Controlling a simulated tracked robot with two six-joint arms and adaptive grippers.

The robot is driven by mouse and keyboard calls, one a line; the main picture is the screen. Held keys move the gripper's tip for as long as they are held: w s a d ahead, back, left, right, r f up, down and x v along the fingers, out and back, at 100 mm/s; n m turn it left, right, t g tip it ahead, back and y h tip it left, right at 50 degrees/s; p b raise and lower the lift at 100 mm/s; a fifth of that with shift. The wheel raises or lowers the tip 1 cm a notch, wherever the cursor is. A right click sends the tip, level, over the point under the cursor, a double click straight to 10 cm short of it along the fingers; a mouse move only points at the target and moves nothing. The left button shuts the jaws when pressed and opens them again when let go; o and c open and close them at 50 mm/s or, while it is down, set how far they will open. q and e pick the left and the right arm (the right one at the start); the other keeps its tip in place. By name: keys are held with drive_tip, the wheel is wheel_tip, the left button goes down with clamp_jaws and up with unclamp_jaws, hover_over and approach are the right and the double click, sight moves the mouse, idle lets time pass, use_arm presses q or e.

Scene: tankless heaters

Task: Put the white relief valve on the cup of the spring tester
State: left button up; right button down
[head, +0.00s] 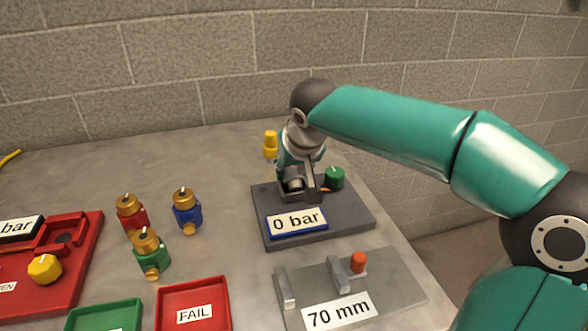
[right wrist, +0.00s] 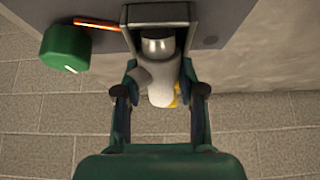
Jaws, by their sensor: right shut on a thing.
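The white relief valve (right wrist: 160,88) is between the fingers of my right gripper (right wrist: 159,75) in the right wrist view. A silver metal part (right wrist: 158,44) sits at its far end, within the grey frame of the tester. The spring tester (head: 345,212) is a dark plate with a grey bracket, a green knob (head: 335,178) and a "0 bar" sign (head: 297,222). In the head view my right gripper (head: 298,172) is shut on the valve at the bracket; the fingers mostly hide the valve there. The cup is not clearly visible, so contact with it cannot be told. My left gripper is out of view.
Brass-topped valves in red (head: 131,216), blue (head: 187,216) and green (head: 152,257) stand left of the tester. A yellow one (head: 270,145) stands behind it. A "70 mm" gauge (head: 400,284), a red FAIL tray (head: 193,290) and a green tray (head: 105,312) lie in front.

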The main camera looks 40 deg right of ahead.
drive_tip(key=shift+r, duration=0.1)
drive_tip(key=c, duration=0.7)
unclamp_jaws()
drive_tip(key=shift+f, duration=0.2)
